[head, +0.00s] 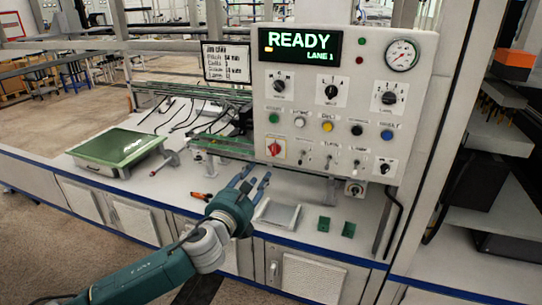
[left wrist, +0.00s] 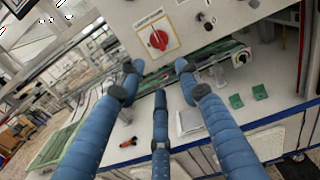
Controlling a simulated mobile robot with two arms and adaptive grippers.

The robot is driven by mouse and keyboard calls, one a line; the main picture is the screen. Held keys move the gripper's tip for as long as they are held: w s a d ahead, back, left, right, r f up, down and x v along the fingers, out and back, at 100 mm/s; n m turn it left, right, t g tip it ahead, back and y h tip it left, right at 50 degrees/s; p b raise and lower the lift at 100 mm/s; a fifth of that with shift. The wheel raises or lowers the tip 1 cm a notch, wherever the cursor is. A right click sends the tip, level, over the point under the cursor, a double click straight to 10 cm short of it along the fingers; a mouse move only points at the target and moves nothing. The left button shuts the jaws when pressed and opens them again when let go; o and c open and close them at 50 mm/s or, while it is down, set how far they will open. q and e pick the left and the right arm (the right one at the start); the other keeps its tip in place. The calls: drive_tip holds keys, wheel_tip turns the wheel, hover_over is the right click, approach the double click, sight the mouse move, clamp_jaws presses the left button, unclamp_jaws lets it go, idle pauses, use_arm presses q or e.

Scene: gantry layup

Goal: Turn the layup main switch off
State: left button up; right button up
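The control panel (head: 340,110) stands above the bench and its display reads READY, LANE 1. A red rotary switch (head: 274,149) on a pale plate sits at the panel's lower left; I take it as the main switch. It also shows in the left wrist view (left wrist: 158,40), its label too blurred to read. My left gripper (head: 256,176) is below and in front of it, over the bench, fingers spread and empty. In the left wrist view the fingers (left wrist: 157,72) point toward the panel, apart from the switch. My right gripper is not in view.
Other knobs, coloured buttons and a gauge (head: 402,55) crowd the panel. A green-topped box (head: 118,146), an orange-handled tool (head: 202,196), a metal tray (head: 277,214) and two green pieces (head: 324,224) lie on the bench. A rail runs behind, below the panel.

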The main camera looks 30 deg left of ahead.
sight(272, 151)
use_arm(q)
drive_tip(key=shift+m+t, duration=0.3)
drive_tip(key=shift+m, duration=0.1)
drive_tip(key=x, duration=0.3)
drive_tip(key=r+p+x, duration=0.1)
drive_tip(key=x, duration=0.6)
drive_tip(key=shift+w+r+p, duration=0.2)
drive_tip(key=shift+w+p, duration=0.1)
drive_tip(key=shift+w, duration=0.1)
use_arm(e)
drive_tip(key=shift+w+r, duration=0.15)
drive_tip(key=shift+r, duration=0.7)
use_arm(q)
clamp_jaws()
